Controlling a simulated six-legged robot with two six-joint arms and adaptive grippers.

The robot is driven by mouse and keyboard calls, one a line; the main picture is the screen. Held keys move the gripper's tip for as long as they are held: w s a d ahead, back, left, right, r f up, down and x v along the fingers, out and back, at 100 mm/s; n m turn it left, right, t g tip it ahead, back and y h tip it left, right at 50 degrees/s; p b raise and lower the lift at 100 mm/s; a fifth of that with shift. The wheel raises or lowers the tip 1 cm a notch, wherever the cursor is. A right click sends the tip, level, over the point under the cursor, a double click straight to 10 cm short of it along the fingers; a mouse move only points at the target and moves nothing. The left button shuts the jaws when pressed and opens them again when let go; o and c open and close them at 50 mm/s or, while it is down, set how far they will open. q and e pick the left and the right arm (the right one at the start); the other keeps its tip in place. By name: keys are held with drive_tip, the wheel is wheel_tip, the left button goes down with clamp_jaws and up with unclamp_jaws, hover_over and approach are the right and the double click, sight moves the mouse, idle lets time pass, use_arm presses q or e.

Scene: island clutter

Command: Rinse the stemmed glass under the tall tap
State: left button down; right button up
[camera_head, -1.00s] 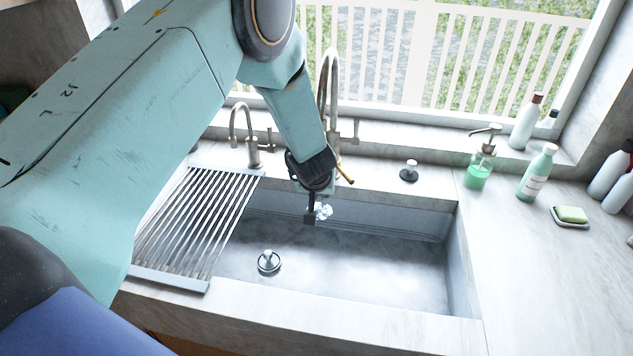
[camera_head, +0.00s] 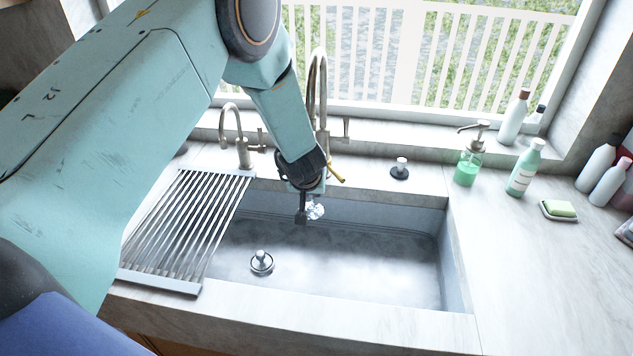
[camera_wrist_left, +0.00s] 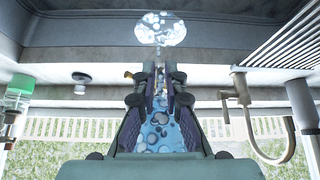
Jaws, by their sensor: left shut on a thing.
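The stemmed glass (camera_head: 317,210) is clear and shows only in part beside my left gripper (camera_head: 304,211), over the back of the sink (camera_head: 340,265). In the left wrist view my left gripper (camera_wrist_left: 157,92) is shut on it. There, a round clear end of the glass (camera_wrist_left: 160,28) sticks out past the fingertips, and bluish, spotted clear glass shows between the fingers. I cannot tell which end is up. The tall tap (camera_head: 319,75) arches behind my left arm, its lower part and outlet hidden. I cannot make out running water. My right gripper is not in view.
A slatted drying rack (camera_head: 185,230) covers the sink's left end, with a shorter tap (camera_head: 232,120) behind it. A drain plug (camera_head: 261,262) sits in the sink. A green soap dispenser (camera_head: 468,168), bottles and a soap dish (camera_head: 558,210) stand at right. The sink's right half is clear.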

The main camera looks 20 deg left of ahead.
use_arm(q)
drive_tip(key=shift+w+a, duration=0.1)
drive_tip(key=shift+a, duration=0.5)
drive_tip(key=shift+d, duration=0.25)
drive_tip(key=shift+d, duration=1.1)
drive_tip(key=shift+a, duration=0.2)
drive_tip(key=shift+a, duration=1.1)
drive_tip(key=shift+d, duration=1.3)
drive_tip(key=shift+a, duration=0.2)
drive_tip(key=shift+a, duration=1.1)
